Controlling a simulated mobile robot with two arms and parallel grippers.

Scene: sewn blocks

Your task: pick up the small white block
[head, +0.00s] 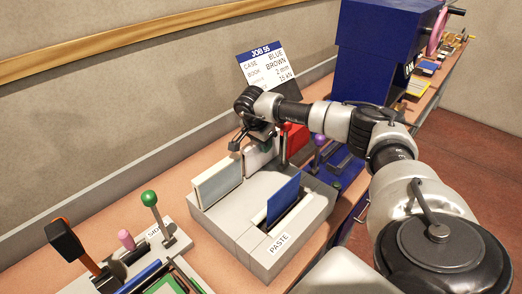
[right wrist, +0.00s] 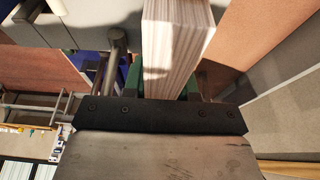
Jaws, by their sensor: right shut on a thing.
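My right gripper (head: 255,137) is over the far end of the grey fixture marked PASTE (head: 240,238). It is shut on a small white block (head: 257,160), which hangs below it or stands at the fixture's back; I cannot tell whether it touches the fixture. In the right wrist view the held block (right wrist: 178,40) shows fine page-like stripes and sits between the green finger pads. A second, larger white block (head: 217,181) stands upright at the fixture's left side. My left gripper is not in view.
A blue panel (head: 283,198) stands in the fixture's slot. A green-knobbed lever (head: 149,198), a hammer (head: 66,242) and a pink peg (head: 126,239) are at the left front. A JOB 55 card (head: 265,67) and a big blue machine (head: 378,52) stand behind.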

